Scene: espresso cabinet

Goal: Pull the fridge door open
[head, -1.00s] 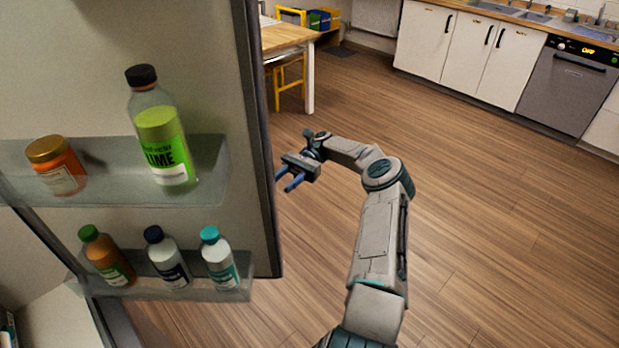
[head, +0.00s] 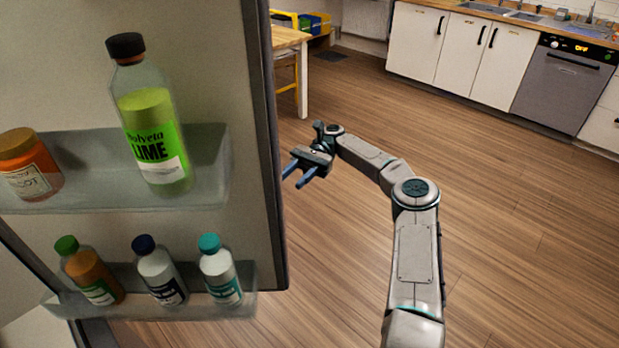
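The fridge door (head: 215,70) stands open at the left, its inner side with shelves facing me. Its free edge runs down the picture left of my gripper. My gripper (head: 294,176) is just right of that edge, with its two blue fingers spread apart and pointing at the door. Nothing shows between the fingers. I see a gap between the fingertips and the door edge in the picture, but the depth between them is hard to tell. The door's outer side and its handle are hidden.
Door shelves hold a lime bottle (head: 150,125), an orange jar (head: 27,165) and several small bottles (head: 160,270). A wooden table (head: 290,38) and yellow chair stand behind. White cabinets (head: 455,48) and a dishwasher (head: 563,85) line the back. The wooden floor at right is clear.

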